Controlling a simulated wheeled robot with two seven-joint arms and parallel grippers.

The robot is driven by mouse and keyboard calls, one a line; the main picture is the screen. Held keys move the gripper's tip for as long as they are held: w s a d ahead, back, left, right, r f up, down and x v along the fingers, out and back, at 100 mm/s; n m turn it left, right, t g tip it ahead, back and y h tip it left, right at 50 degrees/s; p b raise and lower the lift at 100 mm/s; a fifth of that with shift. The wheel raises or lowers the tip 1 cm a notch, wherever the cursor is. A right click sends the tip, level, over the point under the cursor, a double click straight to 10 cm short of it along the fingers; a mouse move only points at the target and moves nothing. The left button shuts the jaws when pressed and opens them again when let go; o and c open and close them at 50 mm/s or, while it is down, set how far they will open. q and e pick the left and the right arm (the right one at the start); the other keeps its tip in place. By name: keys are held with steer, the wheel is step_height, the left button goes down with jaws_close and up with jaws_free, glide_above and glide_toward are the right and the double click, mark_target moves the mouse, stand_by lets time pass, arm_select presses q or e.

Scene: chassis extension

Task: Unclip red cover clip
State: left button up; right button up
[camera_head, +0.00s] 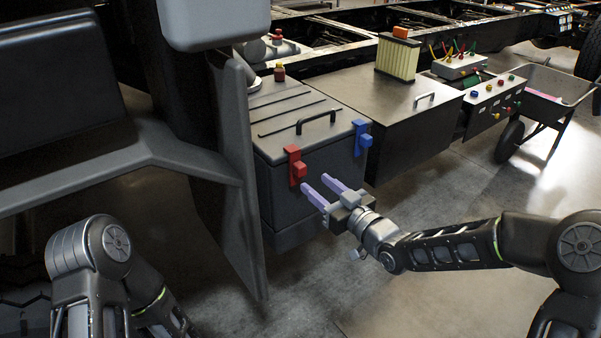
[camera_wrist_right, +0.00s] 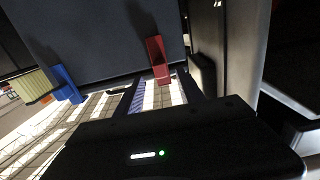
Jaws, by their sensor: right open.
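The red clip (camera_head: 294,166) is on the front face of a dark grey box (camera_head: 285,205), at the left of its lid edge. In the right wrist view the red clip (camera_wrist_right: 157,60) shows between and just beyond my fingers. My right gripper (camera_head: 322,189) is open and empty, with its purple fingers pointing at the box front, just below and right of the red clip. It appears apart from the clip. The right gripper's dark fingers (camera_wrist_right: 161,92) show spread in the wrist view. My left arm shows at lower left, but its gripper is out of view.
A blue clip (camera_head: 362,136) is on the same box, at right. The lid has a black handle (camera_head: 316,121). A second box (camera_head: 405,105) and a control panel (camera_head: 495,100) stand further right. A grey upright panel (camera_head: 243,180) borders the box at left. Floor in front is clear.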

mark_target(303, 171)
steer(key=shift+r, duration=0.3)
steer(key=shift+w+a, duration=0.1)
steer(key=shift+w, duration=0.05)
steer(key=p+x, duration=0.1)
steer(key=x, duration=0.6)
steer(key=shift+w+a, duration=0.2)
steer(key=shift+w, duration=0.05)
jaws_close()
stand_by(1.2)
